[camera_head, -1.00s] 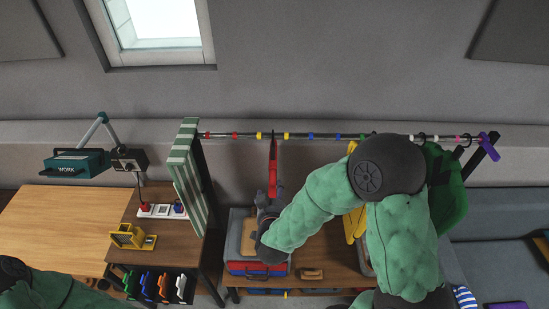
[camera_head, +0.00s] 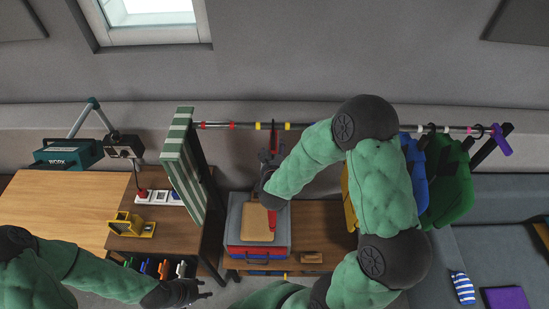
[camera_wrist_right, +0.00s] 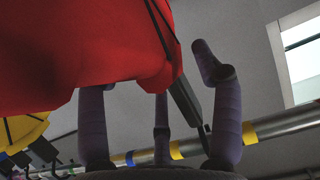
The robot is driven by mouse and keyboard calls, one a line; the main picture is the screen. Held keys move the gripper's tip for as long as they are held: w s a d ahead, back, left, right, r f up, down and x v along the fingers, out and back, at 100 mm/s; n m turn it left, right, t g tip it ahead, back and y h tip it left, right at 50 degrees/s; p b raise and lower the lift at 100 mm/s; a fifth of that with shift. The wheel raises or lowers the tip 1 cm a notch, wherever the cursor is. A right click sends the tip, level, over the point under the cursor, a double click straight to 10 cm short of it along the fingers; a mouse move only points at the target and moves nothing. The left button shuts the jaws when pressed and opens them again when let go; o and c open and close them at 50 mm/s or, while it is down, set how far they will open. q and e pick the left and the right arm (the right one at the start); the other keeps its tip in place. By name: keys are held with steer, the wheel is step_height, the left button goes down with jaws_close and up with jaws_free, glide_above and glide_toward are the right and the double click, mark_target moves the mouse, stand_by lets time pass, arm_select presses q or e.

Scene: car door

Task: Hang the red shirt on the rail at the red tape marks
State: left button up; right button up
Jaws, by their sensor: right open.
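The red shirt (camera_head: 272,218) shows edge-on in the head view, below the rail (camera_head: 330,126), around the stretch between two yellow tape marks. Red tape marks (camera_head: 232,125) are further left on the rail. My right gripper (camera_head: 270,160) is open beside the shirt, just under the rail, and covers part of it. In the right wrist view the shirt (camera_wrist_right: 85,50) fills the upper left, in front of my right gripper's spread fingers (camera_wrist_right: 160,120). A dark hanger part (camera_wrist_right: 184,98) is near the rail (camera_wrist_right: 285,122). My left gripper (camera_head: 185,293) is low at left, away from the shirt; its opening is unclear.
Yellow (camera_head: 350,205), blue (camera_head: 414,170) and green (camera_head: 448,180) garments hang to the right, partly behind my right arm. A striped green panel (camera_head: 180,160) stands at the rail's left end. A bench with a case and board (camera_head: 258,222) is below.

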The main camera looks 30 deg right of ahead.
steer(key=shift+x, duration=1.15)
steer(key=shift+c, duration=0.3)
jaws_close()
steer(key=shift+r, duration=0.45)
